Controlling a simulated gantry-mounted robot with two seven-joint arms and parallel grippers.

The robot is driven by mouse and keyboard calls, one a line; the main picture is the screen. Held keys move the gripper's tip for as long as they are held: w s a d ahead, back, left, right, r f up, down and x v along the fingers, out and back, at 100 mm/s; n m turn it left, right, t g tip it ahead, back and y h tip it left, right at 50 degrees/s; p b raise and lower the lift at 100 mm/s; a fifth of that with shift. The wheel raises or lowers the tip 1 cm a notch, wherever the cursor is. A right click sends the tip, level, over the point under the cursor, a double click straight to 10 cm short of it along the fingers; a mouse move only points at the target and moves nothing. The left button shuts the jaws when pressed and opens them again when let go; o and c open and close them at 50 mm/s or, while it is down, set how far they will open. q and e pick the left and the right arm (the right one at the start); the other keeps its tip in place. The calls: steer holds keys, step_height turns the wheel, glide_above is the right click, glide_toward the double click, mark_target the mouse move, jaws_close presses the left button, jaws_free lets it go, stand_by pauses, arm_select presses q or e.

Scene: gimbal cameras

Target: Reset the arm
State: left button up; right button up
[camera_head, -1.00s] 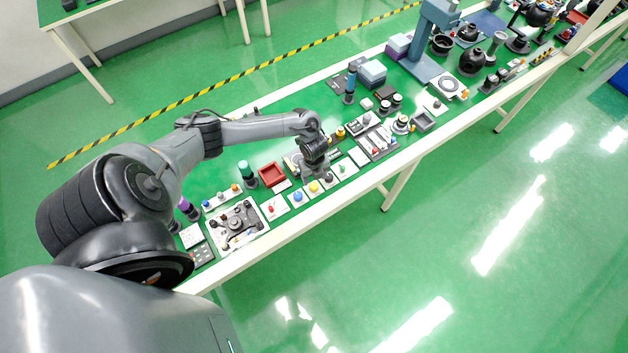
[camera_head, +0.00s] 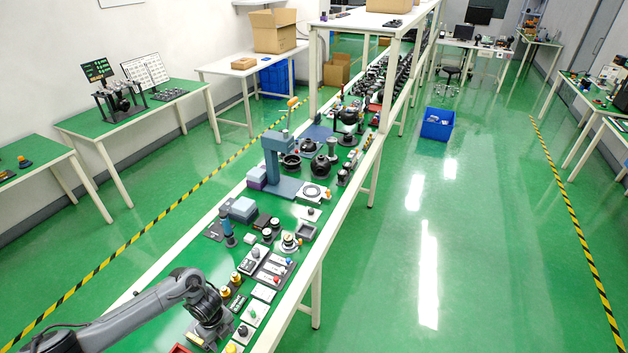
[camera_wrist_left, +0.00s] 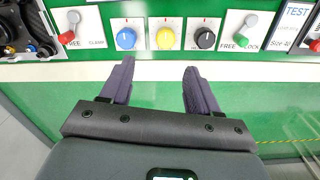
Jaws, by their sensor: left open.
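My left arm (camera_head: 130,318) comes in from the lower left in the head view and reaches over the near part of the long green bench (camera_head: 180,262). Its gripper in the head view is at the bottom edge, partly hidden by the wrist. In the left wrist view the left gripper (camera_wrist_left: 155,85) is open, with two dark fingers apart and nothing between them. The fingers point toward the bench's white front edge (camera_wrist_left: 150,71), below a row with a blue knob (camera_wrist_left: 126,38), a yellow knob (camera_wrist_left: 165,38) and a black knob (camera_wrist_left: 205,38). My right gripper is not in view.
A grey-blue stand (camera_head: 277,165) rises from the bench further back. A shelf frame (camera_head: 372,38) stands over its far end. Side tables (camera_head: 130,110) line the left wall. A blue bin (camera_head: 437,124) sits on the floor.

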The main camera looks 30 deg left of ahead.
arm_select(q)
steer(key=s+d+f+g+h+p, duration=0.2)
steer(key=s+d+f+p, duration=0.15)
steer(key=s+d, duration=0.8)
steer(key=s+d+r+n+t+h+p, duration=0.1)
steer(key=d+r+t+p, duration=0.15)
steer(key=d, duration=0.65)
steer(key=s+d+r+n+t+h+p, duration=0.1)
steer(key=d+r+h, duration=0.15)
steer(key=d, duration=0.75)
steer(key=w+d+r+n+t+y+p, duration=0.25)
steer(key=r+n, duration=0.25)
steer(key=r, duration=0.6)
steer(key=a+r+n+y, duration=0.2)
steer(key=a+r+n, duration=0.7)
steer(key=r, duration=0.4)
steer(key=shift+w+a+r+n+y, duration=0.15)
steer(key=shift+r+n+y, duration=0.2)
steer(key=shift+n, duration=0.25)
